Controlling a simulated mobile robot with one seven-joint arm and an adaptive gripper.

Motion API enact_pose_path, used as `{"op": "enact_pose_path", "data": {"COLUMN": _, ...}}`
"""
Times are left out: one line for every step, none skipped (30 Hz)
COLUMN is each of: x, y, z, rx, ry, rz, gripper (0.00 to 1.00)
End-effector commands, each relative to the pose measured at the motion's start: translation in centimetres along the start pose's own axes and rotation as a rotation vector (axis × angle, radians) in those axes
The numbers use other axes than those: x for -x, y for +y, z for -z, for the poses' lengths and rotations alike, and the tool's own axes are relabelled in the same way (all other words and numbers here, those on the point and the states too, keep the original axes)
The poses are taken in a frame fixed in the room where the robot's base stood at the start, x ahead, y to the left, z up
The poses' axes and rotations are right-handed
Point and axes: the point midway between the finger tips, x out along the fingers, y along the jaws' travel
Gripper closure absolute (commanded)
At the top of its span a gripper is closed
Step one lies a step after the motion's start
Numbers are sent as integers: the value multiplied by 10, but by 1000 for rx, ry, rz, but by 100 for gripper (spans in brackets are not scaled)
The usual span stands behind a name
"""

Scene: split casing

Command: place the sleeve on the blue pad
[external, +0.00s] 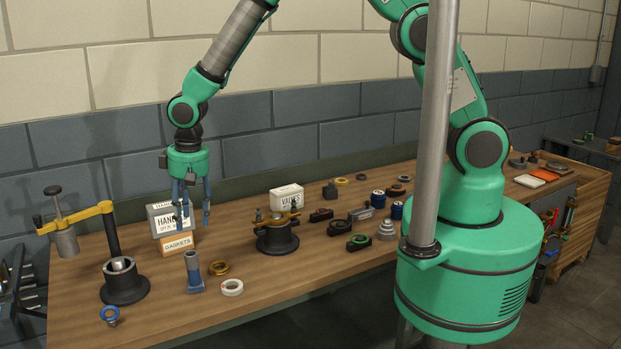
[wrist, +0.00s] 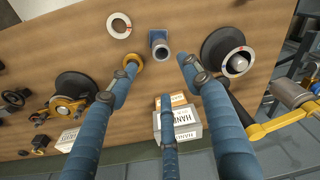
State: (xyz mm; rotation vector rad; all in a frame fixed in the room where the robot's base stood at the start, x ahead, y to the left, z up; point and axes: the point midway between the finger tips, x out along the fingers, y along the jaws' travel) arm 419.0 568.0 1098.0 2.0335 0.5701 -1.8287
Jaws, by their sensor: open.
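My gripper (external: 191,213) is open and empty, with three blue fingers pointing down above the bench's left part. Its fingers also show in the wrist view (wrist: 158,76). A silver round part (external: 121,265) sits in a black round housing (external: 124,287) at the left, also in the wrist view (wrist: 237,66). I cannot tell which part is the sleeve.
A brass ring (external: 218,268), a white ring (external: 232,287) and a blue ringed part (external: 109,314) lie nearby. Cartons (external: 177,242) stand behind the fingers. Another black housing (external: 277,239) and several small parts stand rightward.

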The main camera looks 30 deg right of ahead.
Motion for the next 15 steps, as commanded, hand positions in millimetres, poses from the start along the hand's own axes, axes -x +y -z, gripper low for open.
{"op": "enact_pose_path", "data": {"x": 5, "y": 4, "z": 2, "rx": -5, "ry": 4, "rz": 1, "gripper": 51}}
{"op": "enact_pose_path", "data": {"x": 8, "y": 8, "z": 3, "rx": -8, "ry": 5, "rz": 1, "gripper": 51}}
{"op": "enact_pose_path", "data": {"x": 13, "y": 13, "z": 4, "rx": -12, "ry": 8, "rz": 2, "gripper": 51}}
{"op": "enact_pose_path", "data": {"x": 18, "y": 18, "z": 6, "rx": -16, "ry": 12, "rz": 3, "gripper": 51}}
{"op": "enact_pose_path", "data": {"x": 24, "y": 23, "z": 7, "rx": -20, "ry": 14, "rz": 3, "gripper": 51}}
{"op": "enact_pose_path", "data": {"x": 31, "y": 32, "z": 8, "rx": -27, "ry": 18, "rz": 3, "gripper": 51}}
{"op": "enact_pose_path", "data": {"x": 38, "y": 39, "z": 10, "rx": -34, "ry": 22, "rz": 4, "gripper": 51}}
{"op": "enact_pose_path", "data": {"x": 45, "y": 46, "z": 11, "rx": -40, "ry": 27, "rz": 4, "gripper": 51}}
{"op": "enact_pose_path", "data": {"x": 56, "y": 57, "z": 13, "rx": -49, "ry": 34, "rz": 6, "gripper": 51}}
{"op": "enact_pose_path", "data": {"x": 64, "y": 66, "z": 14, "rx": -56, "ry": 39, "rz": 6, "gripper": 51}}
{"op": "enact_pose_path", "data": {"x": 73, "y": 76, "z": 14, "rx": -63, "ry": 44, "rz": 6, "gripper": 51}}
{"op": "enact_pose_path", "data": {"x": 85, "y": 89, "z": 14, "rx": -75, "ry": 50, "rz": 6, "gripper": 51}}
{"op": "enact_pose_path", "data": {"x": 93, "y": 98, "z": 14, "rx": -83, "ry": 55, "rz": 6, "gripper": 51}}
{"op": "enact_pose_path", "data": {"x": 103, "y": 109, "z": 14, "rx": -91, "ry": 62, "rz": 7, "gripper": 51}}
{"op": "enact_pose_path", "data": {"x": 114, "y": 122, "z": 13, "rx": -101, "ry": 69, "rz": 7, "gripper": 51}}
